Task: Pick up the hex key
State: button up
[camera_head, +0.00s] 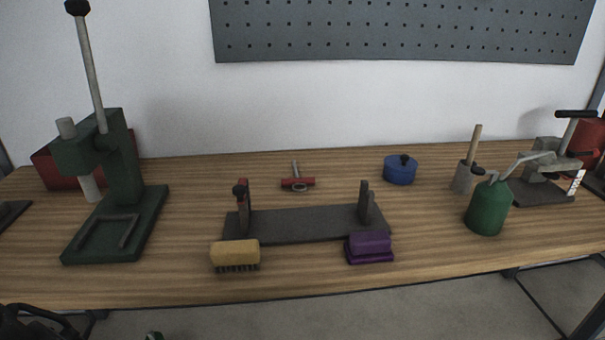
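A T-shaped tool with a red crossbar handle and a grey shaft, which looks like the hex key (297,183), lies on the wooden bench behind the dark grey fixture. Its shaft points towards the wall. Nothing touches it. A black jointed part that appears to be my gripper (38,322) shows at the bottom left corner, cut off by the picture edge. It is in front of the bench and far from the hex key. Its fingers cannot be made out.
The grey fixture (300,224) has two uprights. A yellow brush (235,254) and a purple block (369,246) stand before it. A green press (122,190) is left; a blue lidded pot (399,170), green can (488,207) and grey holder (462,178) are right.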

aim_at(297, 180)
jog(key=i+l+u, duration=0.2)
jog(key=l, duration=0.4)
jog(key=l+u, duration=0.2)
jog(key=l, duration=0.35)
jog(key=i+l+u, duration=0.1)
jog(key=l, duration=0.25)
jog(key=i+l+u, duration=0.1)
jog(key=l, duration=0.25)
jog(key=i, duration=0.4)
